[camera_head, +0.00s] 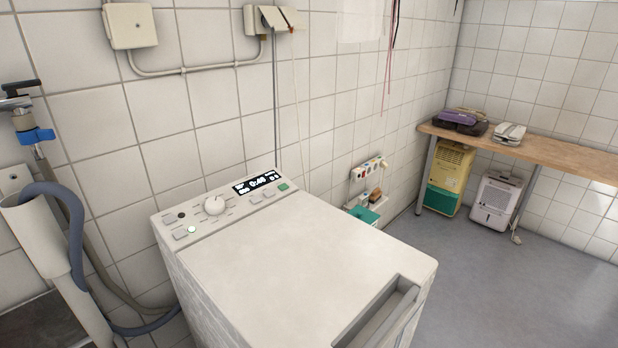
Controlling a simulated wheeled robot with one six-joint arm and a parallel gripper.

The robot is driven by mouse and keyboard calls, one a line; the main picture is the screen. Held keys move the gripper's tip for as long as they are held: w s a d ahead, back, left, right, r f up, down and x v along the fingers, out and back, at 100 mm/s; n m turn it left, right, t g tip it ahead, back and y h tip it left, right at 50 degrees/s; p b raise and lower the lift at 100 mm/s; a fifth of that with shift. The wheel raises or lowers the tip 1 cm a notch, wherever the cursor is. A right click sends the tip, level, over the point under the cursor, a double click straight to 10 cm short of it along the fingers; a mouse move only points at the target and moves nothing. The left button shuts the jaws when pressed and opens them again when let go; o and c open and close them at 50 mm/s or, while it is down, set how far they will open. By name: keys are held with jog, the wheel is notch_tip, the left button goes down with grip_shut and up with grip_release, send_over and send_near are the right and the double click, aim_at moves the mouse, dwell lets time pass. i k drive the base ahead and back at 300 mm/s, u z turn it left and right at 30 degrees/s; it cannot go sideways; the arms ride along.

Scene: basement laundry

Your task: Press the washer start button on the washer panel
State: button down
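A white top-loading washer (290,260) stands against the tiled wall. Its control panel (235,222) runs along the back edge of the top. The panel has a round white knob (214,204), a dark lit display (254,183) and several small buttons. A green button (283,187) sits at the panel's right end, just right of the display. A small light (191,230) glows at the left end. The button labels are too small to read, so I cannot confirm which is the start button. My gripper is not in view.
A grey-blue hose (72,225) hooks into a white pipe (40,235) at the left, beside the tap (30,130). A socket strip (368,168) is on the wall behind the washer. A wooden bench (570,153) stands at the back right. Floor at right is clear.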

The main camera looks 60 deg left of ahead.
aim_at(283, 187)
jog(key=z, duration=0.05)
jog(key=i, duration=2.45)
jog(key=u, duration=3.35)
jog(key=i, duration=0.5)
jog(key=u, duration=0.1)
